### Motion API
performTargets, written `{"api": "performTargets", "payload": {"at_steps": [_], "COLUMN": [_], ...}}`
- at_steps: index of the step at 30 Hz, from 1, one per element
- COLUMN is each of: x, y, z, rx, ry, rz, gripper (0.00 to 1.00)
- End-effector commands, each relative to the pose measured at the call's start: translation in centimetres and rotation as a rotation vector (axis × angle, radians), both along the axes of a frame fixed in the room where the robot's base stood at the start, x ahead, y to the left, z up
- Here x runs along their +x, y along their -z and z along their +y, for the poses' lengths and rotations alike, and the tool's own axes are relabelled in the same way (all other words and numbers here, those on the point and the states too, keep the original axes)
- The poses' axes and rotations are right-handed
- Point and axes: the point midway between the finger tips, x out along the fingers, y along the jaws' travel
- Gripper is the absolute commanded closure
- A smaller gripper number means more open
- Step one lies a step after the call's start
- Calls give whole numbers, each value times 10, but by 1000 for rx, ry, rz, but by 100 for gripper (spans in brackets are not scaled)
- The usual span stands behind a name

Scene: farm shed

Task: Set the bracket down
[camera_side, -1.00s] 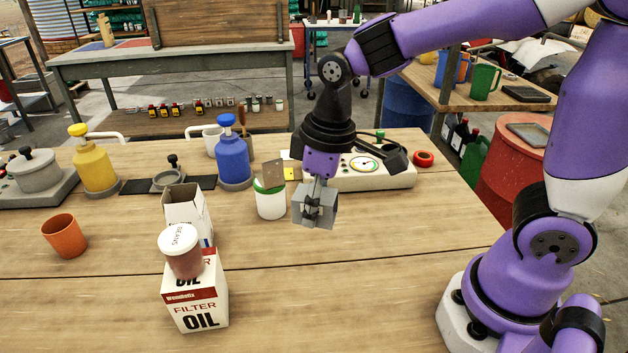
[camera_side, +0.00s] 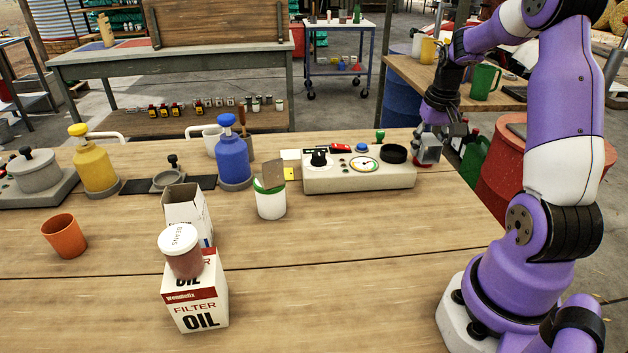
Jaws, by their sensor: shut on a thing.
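The bracket (camera_side: 429,151) is a small grey metal piece. My gripper (camera_side: 436,136) is shut on it and holds it at the right end of the table, just right of the grey control panel. The bracket appears to be above the tabletop's right edge, but I cannot tell its exact height or whether it touches anything. My wrist and fingers partly hide each other, so the fingertips do not show clearly.
The grey panel (camera_side: 345,181) carries a gauge and knobs. A white-green cup (camera_side: 270,201), a blue pump bottle (camera_side: 232,157) and an oil box (camera_side: 199,307) with a beans jar (camera_side: 181,251) stand left. The front right tabletop is clear. A red drum (camera_side: 500,185) stands beyond the edge.

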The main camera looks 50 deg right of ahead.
Motion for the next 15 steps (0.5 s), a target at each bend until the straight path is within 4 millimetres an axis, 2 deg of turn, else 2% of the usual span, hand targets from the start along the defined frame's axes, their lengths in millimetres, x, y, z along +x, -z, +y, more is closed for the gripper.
{"api": "performTargets", "payload": {"at_steps": [1,6,11,15], "x": [-5,-17,-20,-21], "y": [7,23,32,55], "z": [-10,-35,-43,-42], "rx": [3,0,1,4], "ry": [5,2,-1,-3], "rz": [2,0,0,2], "gripper": [94,94,94,94]}}
